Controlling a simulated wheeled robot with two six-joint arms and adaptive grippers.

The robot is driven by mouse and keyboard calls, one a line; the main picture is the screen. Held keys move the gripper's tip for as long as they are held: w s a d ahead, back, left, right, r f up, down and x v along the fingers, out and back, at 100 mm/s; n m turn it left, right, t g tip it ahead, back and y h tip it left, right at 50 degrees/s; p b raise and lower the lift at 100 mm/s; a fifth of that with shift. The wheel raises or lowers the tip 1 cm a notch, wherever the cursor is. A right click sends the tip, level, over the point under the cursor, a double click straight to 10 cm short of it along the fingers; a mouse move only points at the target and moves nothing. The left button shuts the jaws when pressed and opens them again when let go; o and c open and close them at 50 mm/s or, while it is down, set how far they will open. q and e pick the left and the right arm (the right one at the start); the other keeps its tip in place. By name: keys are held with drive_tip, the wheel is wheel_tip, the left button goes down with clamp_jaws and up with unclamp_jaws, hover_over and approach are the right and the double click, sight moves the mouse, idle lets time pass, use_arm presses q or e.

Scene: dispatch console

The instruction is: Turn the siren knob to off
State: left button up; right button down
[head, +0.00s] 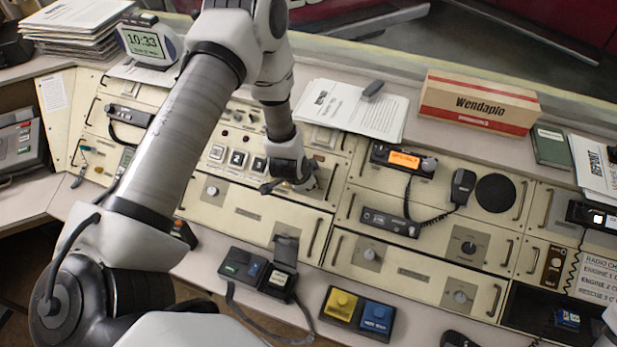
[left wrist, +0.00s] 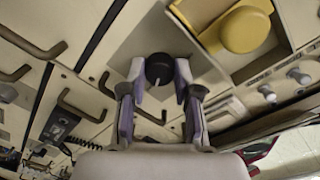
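A round black knob (left wrist: 159,68) with a pale pointer mark sits on a light plate in the left wrist view. No label on it is readable, so I cannot confirm that it is the siren knob. The fingertips of my left gripper (left wrist: 160,80) stand on either side of the knob, apart, with what looks like a narrow gap on each side. In the head view my left gripper (head: 288,186) is low over the console's upper panel and hides the knob. My right gripper is outside both views.
A large yellow button (left wrist: 245,30) in a raised yellow housing is close beside the knob. Drawer handles (left wrist: 82,107) stick out nearby. On the console are a radio with an orange display (head: 403,158), a handset (head: 462,187), papers (head: 345,108) and a cardboard box (head: 478,103).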

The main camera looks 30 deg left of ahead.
use_arm(q)
clamp_jaws()
drive_tip(key=shift+f, duration=0.1)
